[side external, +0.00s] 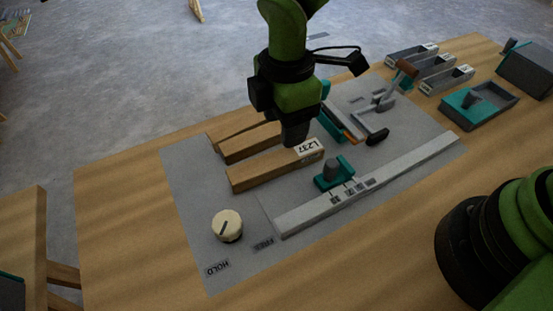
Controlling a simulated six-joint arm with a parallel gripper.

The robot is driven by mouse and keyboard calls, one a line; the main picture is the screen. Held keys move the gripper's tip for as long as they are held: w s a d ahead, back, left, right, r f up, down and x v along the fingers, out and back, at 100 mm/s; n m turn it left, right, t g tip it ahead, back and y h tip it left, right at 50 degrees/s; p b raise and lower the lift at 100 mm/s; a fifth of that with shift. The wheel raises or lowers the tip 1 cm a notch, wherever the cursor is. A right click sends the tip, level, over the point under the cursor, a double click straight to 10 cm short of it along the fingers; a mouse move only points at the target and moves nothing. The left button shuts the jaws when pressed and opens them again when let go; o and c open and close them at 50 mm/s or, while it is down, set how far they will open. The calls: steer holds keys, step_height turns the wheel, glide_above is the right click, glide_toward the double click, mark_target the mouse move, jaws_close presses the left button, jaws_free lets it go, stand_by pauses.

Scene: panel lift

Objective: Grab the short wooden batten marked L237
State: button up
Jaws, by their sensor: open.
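The short wooden batten marked L237 (262,171) lies on the grey panel (195,190), with its white label at its right end. My gripper (295,140) points down over the batten's labelled end and is open. The lower part of the gripper overlaps the batten's far edge in this view. I cannot tell whether it touches the batten. Another wooden batten (250,143) lies just behind it, partly hidden by my gripper, and a thinner wooden piece (230,132) shows behind that.
A cream knob (227,225) stands near the HOLD and FREE labels. A teal slider (334,173) sits by a long grey rail (370,186). A lever (378,100) stands behind right. Grey trays (447,80) and a teal box (478,105) are at the far right.

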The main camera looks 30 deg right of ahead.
mark_target(279, 158)
step_height(279, 158, down, 4)
steer(key=shift+r, duration=0.2)
steer(key=shift+w+a+f, duration=0.1)
steer(key=shift+a+f, duration=0.05)
steer(key=shift+f, duration=1.2)
steer(key=shift+w+a+f, duration=0.1)
steer(key=shift+a+f, duration=0.05)
steer(key=shift+f, duration=1.2)
steer(key=c, duration=0.7)
